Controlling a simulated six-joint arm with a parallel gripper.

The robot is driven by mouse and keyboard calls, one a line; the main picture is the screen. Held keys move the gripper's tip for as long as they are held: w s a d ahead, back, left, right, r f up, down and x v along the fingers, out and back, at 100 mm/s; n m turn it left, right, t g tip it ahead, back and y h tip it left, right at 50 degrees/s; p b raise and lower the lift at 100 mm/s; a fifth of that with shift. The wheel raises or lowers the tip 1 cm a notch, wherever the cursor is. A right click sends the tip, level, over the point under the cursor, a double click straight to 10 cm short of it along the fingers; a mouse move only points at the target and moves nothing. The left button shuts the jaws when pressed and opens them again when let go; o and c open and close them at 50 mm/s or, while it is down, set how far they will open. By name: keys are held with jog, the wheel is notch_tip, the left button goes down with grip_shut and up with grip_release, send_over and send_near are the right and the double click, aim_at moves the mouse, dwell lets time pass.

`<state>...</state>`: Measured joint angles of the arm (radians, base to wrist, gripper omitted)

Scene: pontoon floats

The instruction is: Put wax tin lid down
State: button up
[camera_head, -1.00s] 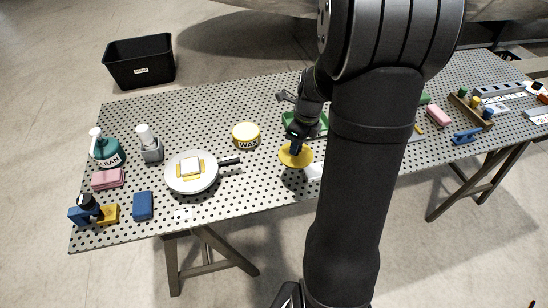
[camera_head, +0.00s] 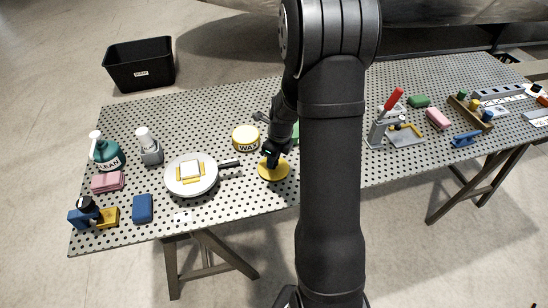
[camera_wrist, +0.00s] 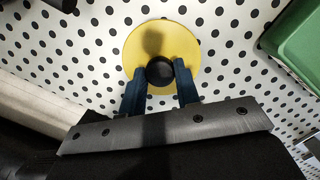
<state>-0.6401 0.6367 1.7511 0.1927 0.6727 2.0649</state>
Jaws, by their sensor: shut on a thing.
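The wax tin lid is a yellow disc (camera_head: 273,170) with a dark round knob on top. My gripper (camera_head: 270,158) is shut on the knob and holds the lid flat, at or just above the perforated table; I cannot tell whether it touches. In the wrist view the lid (camera_wrist: 180,45) lies beyond the blue fingers of my gripper (camera_wrist: 160,85), which sit on both sides of the knob. The wax tin (camera_head: 246,138), white and yellow with a "WAX" label, stands behind and to the left of the lid.
A green tray (camera_wrist: 298,45) is close by, partly hidden by my arm in the head view. A red-handled clamp (camera_head: 385,118) stands right. Bare table lies in front of the lid.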

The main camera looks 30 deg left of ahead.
aim_at(279, 170)
jog(key=shift+f, duration=0.2)
jog(key=o, duration=1)
jog(key=shift+c, duration=0.2)
jog(key=shift+r, duration=0.1)
notch_tip(279, 170, up, 12)
jog(key=d, duration=0.1)
jog(key=shift+d, duration=0.4)
